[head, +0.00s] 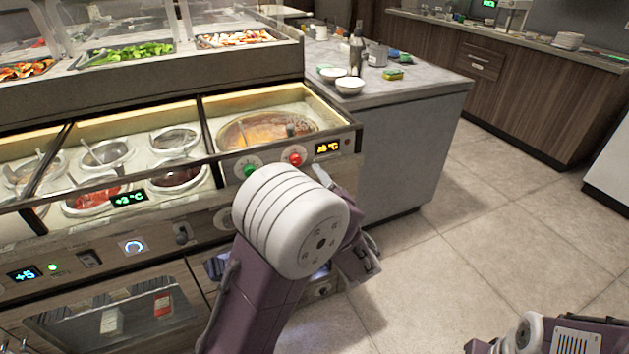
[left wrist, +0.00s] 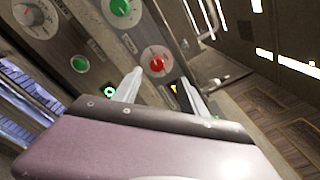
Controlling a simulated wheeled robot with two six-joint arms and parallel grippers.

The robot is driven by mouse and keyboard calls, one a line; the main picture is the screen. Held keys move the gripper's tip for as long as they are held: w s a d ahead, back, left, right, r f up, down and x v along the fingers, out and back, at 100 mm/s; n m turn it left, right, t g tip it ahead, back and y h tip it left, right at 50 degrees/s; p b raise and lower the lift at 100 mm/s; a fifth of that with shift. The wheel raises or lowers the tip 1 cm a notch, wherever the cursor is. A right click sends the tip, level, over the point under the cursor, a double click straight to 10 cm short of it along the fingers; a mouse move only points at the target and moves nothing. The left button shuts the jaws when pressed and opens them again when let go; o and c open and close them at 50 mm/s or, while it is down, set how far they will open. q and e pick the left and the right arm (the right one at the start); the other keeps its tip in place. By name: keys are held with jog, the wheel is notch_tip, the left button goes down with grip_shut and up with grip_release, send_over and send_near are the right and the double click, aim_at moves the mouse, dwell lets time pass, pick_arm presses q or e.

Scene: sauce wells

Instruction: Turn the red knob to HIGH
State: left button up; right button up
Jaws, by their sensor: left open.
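The red knob (head: 296,159) sits on a white dial at the right end of the counter's front panel, left of an orange temperature display. In the left wrist view the red knob (left wrist: 157,62) shows beyond and between my left fingertips, apart from them. Its setting marks are too small to read. My left gripper (left wrist: 160,82) is open and empty, facing the panel. In the head view my white wrist joint hides most of it. A green knob (head: 248,170) is left of the red one; it also shows in the left wrist view (left wrist: 120,8). My right gripper is out of view.
Sauce wells (head: 175,177) and a wide brown sauce well (head: 265,130) lie behind the panel. A metal rail (head: 130,183) runs along the front. A grey-topped counter (head: 420,84) with bowls stands to the right. The floor (head: 480,240) at right is clear.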

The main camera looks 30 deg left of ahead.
aim_at(298, 162)
pick_arm(q)
jog(key=x, duration=0.3)
jog(key=b+x, duration=0.1)
jog(key=x, duration=0.1)
jog(key=f+x, duration=0.1)
jog(key=x, duration=0.2)
jog(key=shift+w+a, duration=0.2)
jog(key=shift+a, duration=0.1)
jog(key=shift+c, duration=0.3)
grip_shut()
